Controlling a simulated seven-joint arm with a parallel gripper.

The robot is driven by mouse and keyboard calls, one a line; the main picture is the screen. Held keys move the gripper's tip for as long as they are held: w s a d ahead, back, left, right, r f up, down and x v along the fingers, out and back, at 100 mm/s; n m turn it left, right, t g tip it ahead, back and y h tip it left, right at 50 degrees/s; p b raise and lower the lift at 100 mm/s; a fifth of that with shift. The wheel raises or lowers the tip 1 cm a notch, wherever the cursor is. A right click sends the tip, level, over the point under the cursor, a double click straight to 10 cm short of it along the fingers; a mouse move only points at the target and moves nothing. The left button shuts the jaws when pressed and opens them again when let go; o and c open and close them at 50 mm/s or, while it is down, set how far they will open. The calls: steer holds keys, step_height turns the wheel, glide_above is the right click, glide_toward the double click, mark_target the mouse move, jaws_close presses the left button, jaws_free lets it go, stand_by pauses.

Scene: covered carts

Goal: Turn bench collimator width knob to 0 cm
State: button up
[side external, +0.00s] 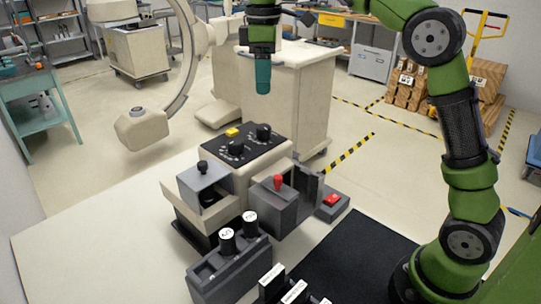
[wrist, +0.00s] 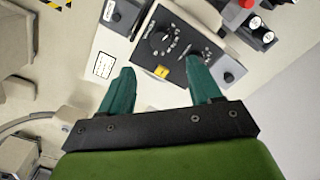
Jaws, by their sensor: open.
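A cream console has a black sloped panel (side external: 242,146) with two black dial knobs and a yellow button (side external: 232,132). One knob (side external: 236,147) is nearer the front left, the other (side external: 263,131) farther right. White scale marks ring the knobs, but I cannot read them or tell which is the width knob. In the wrist view one knob (wrist: 160,39) shows whole beyond the fingertips; the other is partly hidden by the right finger. My gripper (side external: 263,88) has teal fingers, points down and is above and behind the panel, touching nothing. In the wrist view its fingers (wrist: 160,66) are apart and empty.
A cream cart (side external: 290,100) stands behind. The table at left is clear.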

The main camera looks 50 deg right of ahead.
steer(key=shift+r, duration=2.7)
steer(key=s+f+m+t+y, duration=0.1)
steer(key=s+f+m+t, duration=0.2)
steer(key=s+f+m, duration=0.3)
steer(key=s+f+m+t+y, duration=0.1)
steer(key=s+f+m+t, duration=0.3)
steer(key=s, duration=1.1)
step_height(320, 180, down, 4)
steer(key=shift+a+f+m, duration=0.25)
steer(key=shift+a+m, duration=0.05)
steer(key=shift+m, duration=0.9)
steer(key=shift+s, duration=0.1)
